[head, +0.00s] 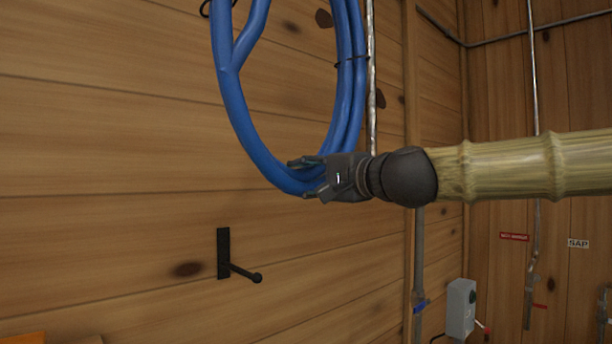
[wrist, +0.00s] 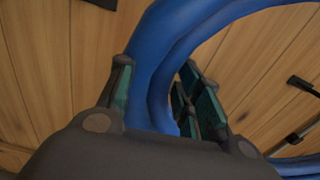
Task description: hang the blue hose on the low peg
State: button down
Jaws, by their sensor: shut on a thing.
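The blue hose (head: 236,100) is a coil in front of the plank wall in the head view. Its top is cut off by the frame edge, so what holds it there is hidden. My gripper (head: 306,179) is shut on the bottom of the coil, coming from the right. In the wrist view the hose (wrist: 150,62) passes between the fingers of my gripper (wrist: 160,100). The low peg (head: 240,270) is a black plate with a rod ending in a knob. It is on the wall below and left of my gripper, empty and apart from the hose.
A vertical metal pipe (head: 372,90) runs behind the coil on the right. A grey box (head: 461,308) is low on the right, near a pipe with a blue valve (head: 421,305). The wall around the low peg is clear. An orange thing (head: 22,338) shows at bottom left.

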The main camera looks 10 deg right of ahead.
notch_tip(320, 180, down, 26)
jog(key=b, duration=2)
jog(key=shift+s, duration=0.35)
jog(key=shift+d, duration=0.1)
notch_tip(320, 180, down, 30)
jog(key=b, duration=2.2)
jog(key=shift+s+d, duration=0.2)
jog(key=shift+f, duration=0.1)
